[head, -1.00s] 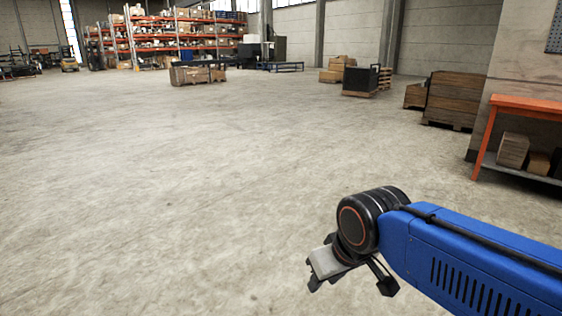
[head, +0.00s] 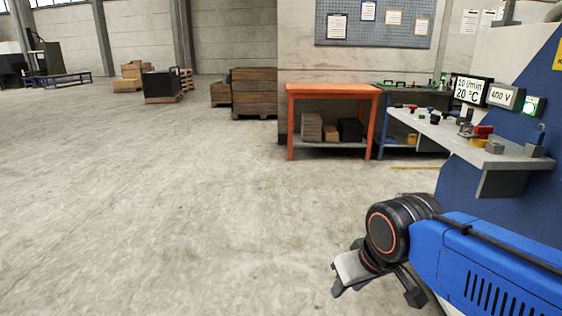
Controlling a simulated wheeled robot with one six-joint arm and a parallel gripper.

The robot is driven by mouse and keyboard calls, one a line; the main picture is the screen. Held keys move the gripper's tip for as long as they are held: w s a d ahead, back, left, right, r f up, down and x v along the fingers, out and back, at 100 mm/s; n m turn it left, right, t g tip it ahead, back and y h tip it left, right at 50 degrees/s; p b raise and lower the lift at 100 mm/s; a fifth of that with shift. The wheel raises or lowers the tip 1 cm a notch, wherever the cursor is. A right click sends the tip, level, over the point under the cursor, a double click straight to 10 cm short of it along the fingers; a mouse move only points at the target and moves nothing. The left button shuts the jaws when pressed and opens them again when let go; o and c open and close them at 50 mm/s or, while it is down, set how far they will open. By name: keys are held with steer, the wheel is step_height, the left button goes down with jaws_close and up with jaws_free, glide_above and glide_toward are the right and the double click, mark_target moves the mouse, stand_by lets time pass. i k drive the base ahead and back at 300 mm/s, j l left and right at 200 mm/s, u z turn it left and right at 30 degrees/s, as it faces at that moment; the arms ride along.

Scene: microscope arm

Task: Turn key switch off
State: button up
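A light grey shelf panel (head: 480,140) with several small controls stands at the right. The controls include a red-topped one (head: 483,131) and a grey one at the near end (head: 538,148). They are too small for me to tell which one is the key switch, or how it is set. My gripper (head: 365,278) hangs low at the lower right, over open floor, well short of the panel and touching nothing. I see no object in it. Its fingers are seen at a poor angle, so its opening is unclear.
Small displays (head: 472,90) stand behind the panel, beside a blue and white wall (head: 530,80). An orange table (head: 333,90) and a darker workbench (head: 415,97) stand further back. Crates (head: 254,92) stand at the back. The floor (head: 150,200) at left and middle is clear.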

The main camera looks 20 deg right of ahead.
mark_target(466, 129)
steer(key=j+z, duration=0.1)
steer(key=z, duration=0.3)
steer(key=j+z, duration=0.1)
steer(key=z, duration=0.3)
steer(key=j+z, duration=0.1)
steer(key=z, duration=0.3)
steer(key=j+z, duration=0.1)
steer(key=z, duration=0.3)
